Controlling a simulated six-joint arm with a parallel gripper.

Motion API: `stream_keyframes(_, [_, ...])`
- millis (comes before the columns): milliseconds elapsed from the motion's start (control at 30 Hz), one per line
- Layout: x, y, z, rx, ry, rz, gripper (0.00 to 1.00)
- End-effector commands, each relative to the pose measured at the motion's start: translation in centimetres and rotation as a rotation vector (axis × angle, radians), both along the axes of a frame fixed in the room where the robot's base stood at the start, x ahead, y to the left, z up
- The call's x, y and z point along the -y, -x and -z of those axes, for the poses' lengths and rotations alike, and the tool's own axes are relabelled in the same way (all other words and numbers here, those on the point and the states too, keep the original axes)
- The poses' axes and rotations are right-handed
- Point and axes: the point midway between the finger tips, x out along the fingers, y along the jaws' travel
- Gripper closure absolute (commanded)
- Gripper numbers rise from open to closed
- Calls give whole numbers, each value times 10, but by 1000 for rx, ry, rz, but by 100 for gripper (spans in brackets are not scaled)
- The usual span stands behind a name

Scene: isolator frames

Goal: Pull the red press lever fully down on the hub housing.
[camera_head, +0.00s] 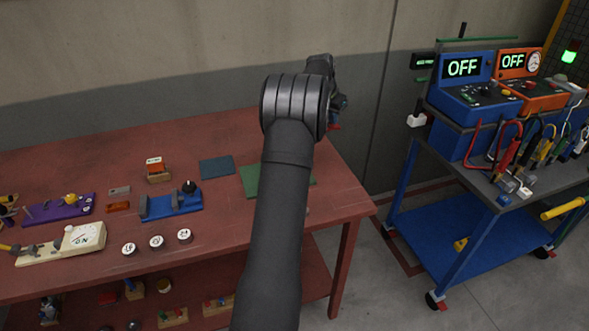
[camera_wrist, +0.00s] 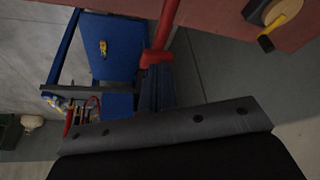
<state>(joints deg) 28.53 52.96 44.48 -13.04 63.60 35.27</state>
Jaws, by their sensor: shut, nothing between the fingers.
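My gripper (camera_head: 334,126) hangs behind my arm near the back right of the red table, mostly hidden in the head view. In the wrist view, its dark blue fingers end in red tips (camera_wrist: 155,57); they look closed together with nothing between them. The tips appear above or beyond the table's edge, apart from any object. I cannot clearly pick out a hub housing with a red press lever in either view. My arm covers part of the table and of the green mat (camera_head: 251,181), so anything behind it is hidden.
The red table (camera_head: 90,150) carries a blue fixture (camera_head: 170,206), a purple fixture (camera_head: 57,208), a cream gauge box (camera_head: 88,237) and several white discs. A blue cart (camera_head: 470,220) with meters reading OFF stands right. In the wrist view, a round wooden piece (camera_wrist: 262,12) sits top right.

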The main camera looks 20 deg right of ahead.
Motion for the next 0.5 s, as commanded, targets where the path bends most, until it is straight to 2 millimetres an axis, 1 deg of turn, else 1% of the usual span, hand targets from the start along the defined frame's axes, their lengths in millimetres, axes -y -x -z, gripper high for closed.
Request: stream_keyframes(500, [-7, -1, -38, 4, 3, 0, 100])
